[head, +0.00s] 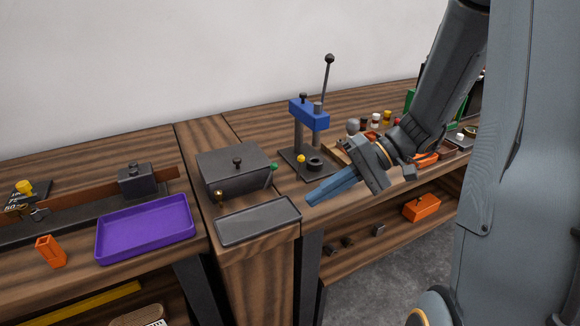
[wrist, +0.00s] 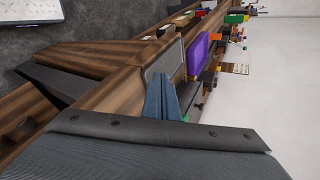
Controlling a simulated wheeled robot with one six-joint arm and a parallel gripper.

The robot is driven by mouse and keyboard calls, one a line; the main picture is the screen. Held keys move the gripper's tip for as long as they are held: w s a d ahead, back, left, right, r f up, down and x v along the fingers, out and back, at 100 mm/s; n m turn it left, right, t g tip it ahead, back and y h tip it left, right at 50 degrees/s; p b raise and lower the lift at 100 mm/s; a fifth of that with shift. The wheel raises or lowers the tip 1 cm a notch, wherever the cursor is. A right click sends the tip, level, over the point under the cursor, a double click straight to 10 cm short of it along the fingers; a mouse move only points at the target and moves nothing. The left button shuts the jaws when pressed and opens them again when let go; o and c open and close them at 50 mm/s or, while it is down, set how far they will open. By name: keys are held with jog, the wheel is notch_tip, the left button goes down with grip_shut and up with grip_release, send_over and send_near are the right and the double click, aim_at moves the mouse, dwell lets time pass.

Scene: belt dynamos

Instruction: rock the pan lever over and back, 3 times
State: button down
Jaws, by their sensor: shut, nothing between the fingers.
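A tall lever with a dark ball (head: 329,59) stands upright on the blue-headed press (head: 309,115) in the head view. I cannot tell whether this is the pan lever. A dark lidded box (head: 235,172) to its left has a knob on top, a small green knob at its right side and a brass one at its front. My gripper (head: 308,201) is shut and empty, its blue fingers pointing left, in front of the press. The fingers also show in the wrist view (wrist: 157,78). My gripper appears apart from the press and the box.
A shallow grey tray (head: 258,222) lies in front of the box, left of my fingers. A purple tray (head: 145,230) and an orange cup (head: 50,252) are further left. Small jars (head: 376,121) stand behind my arm. An orange bin (head: 421,207) sits on the lower shelf.

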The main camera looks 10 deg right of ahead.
jog(key=w+d+r+t+y, duration=0.1)
jog(key=w+d, duration=0.1)
jog(key=w+d+r+t+y, duration=0.1)
jog(key=w+t, duration=0.1)
jog(key=w, duration=0.1)
jog(key=w+d+r+t+y+b, duration=0.1)
jog(key=w+d+t, duration=0.1)
jog(key=w, duration=0.1)
jog(key=shift+w+d+y, duration=0.1)
jog(key=shift+d+y, duration=0.25)
jog(key=shift+y, duration=0.05)
jog(key=p, duration=0.2)
send_near(270, 177)
jog(key=w+a, duration=0.1)
jog(key=w+a+r, duration=0.1)
jog(key=w+a, duration=0.1)
jog(key=shift+w+a+r, duration=0.25)
jog(key=shift+w+r, duration=0.1)
jog(key=shift+r, duration=0.05)
jog(key=shift+r, duration=0.1)
